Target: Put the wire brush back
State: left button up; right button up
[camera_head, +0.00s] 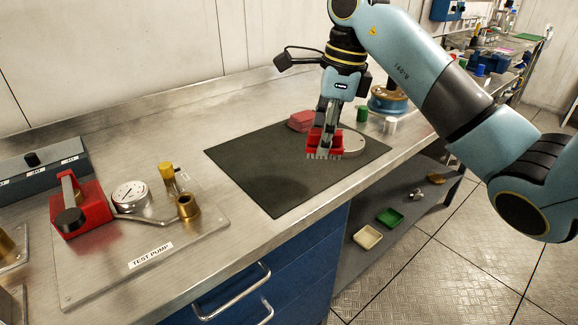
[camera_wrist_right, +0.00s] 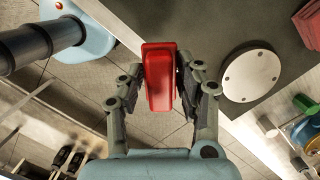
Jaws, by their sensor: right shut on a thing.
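The wire brush (camera_head: 312,144), a red block with a row of grey bristles along its lower edge, is held in my right gripper (camera_head: 326,128). It hangs bristles down in front of the grey disc. In the right wrist view the red back of the wire brush (camera_wrist_right: 158,80) sits between the two fingers of my right gripper (camera_wrist_right: 160,82), which are shut on it from both sides. Whether the bristles touch the mat is hard to tell. My left gripper is not in view.
A dark mat (camera_head: 255,165) lies on the steel bench, with a grey disc (camera_head: 353,145) and a red pad (camera_head: 299,121) on it. Green (camera_head: 361,114) and white (camera_head: 390,126) cylinders stand behind. The test pump (camera_head: 150,225) is at left. The mat's left part is clear.

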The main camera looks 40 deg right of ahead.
jog(key=w+a+f, duration=0.1)
jog(key=w+a, duration=0.1)
jog(key=w+a+f, duration=0.2)
jog(key=shift+w+f, duration=0.15)
jog(key=shift+f, duration=0.1)
notch_tip(320, 180, down, 4)
jog(key=shift+r+p, duration=0.1)
jog(key=shift+p, duration=0.4)
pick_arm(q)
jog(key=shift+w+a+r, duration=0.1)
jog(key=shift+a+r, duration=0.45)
pick_arm(e)
jog(key=shift+f, duration=0.2)
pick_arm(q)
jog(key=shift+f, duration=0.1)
pick_arm(e)
jog(key=shift+f, duration=0.1)
jog(key=o, duration=1.1)
